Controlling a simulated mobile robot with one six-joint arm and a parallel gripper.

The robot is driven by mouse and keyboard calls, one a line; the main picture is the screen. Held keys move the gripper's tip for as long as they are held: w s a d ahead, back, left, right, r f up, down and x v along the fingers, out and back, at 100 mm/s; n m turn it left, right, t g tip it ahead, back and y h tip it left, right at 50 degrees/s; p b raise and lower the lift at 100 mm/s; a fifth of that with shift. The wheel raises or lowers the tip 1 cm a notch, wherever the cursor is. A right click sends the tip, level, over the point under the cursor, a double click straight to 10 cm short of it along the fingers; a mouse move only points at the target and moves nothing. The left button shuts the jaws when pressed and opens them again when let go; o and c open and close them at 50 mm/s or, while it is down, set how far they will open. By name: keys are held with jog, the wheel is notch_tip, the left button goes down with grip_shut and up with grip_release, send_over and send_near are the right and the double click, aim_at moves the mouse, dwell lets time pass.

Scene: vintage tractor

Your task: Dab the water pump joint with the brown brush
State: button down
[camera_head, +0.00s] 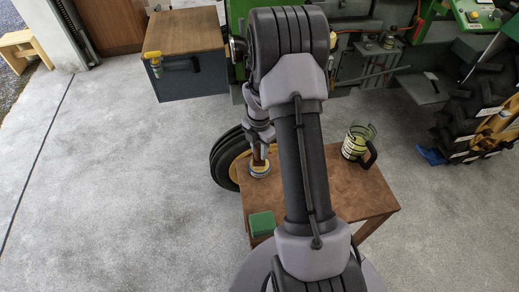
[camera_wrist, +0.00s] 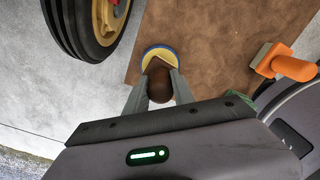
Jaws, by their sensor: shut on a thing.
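My gripper (camera_head: 259,150) is shut on the brown brush. In the wrist view my gripper (camera_wrist: 159,88) has its fingers on either side of the brush's brown handle (camera_wrist: 160,84). The brush stands over a small round tin (camera_wrist: 160,52) with a blue rim and yellowish inside; I cannot tell whether its tip touches the contents. In the head view the tin (camera_head: 260,169) sits on a brown wooden table (camera_head: 336,200), near its far left corner. The green tractor (camera_head: 426,56) is behind the table, partly hidden by my arm. I cannot make out the water pump joint.
A green box (camera_head: 262,223) and a clear jug with a dark handle (camera_head: 357,143) stand on the table. An orange-handled tool (camera_wrist: 288,66) lies there too. A black tyre with a yellow hub (camera_head: 226,160) is beside the table. A dark cabinet (camera_head: 188,72) stands behind.

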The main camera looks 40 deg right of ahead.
jog(key=shift+f, duration=0.1)
notch_tip(320, 180, up, 7)
jog(key=p, duration=0.6)
dwell(0.5)
jog(key=shift+a, duration=0.15)
jog(key=s+a+r+m+b, duration=0.1)
jog(key=a+r+m+b, duration=0.1)
jog(key=a+m, duration=0.8)
jog(key=s+a+r+m+b, duration=0.1)
jog(key=a+m+b, duration=0.1)
jog(key=a+m, duration=0.7)
jog(key=shift+a+r+m+b, duration=0.35)
jog(key=shift+a+m, duration=0.05)
jog(key=shift+a, duration=0.55)
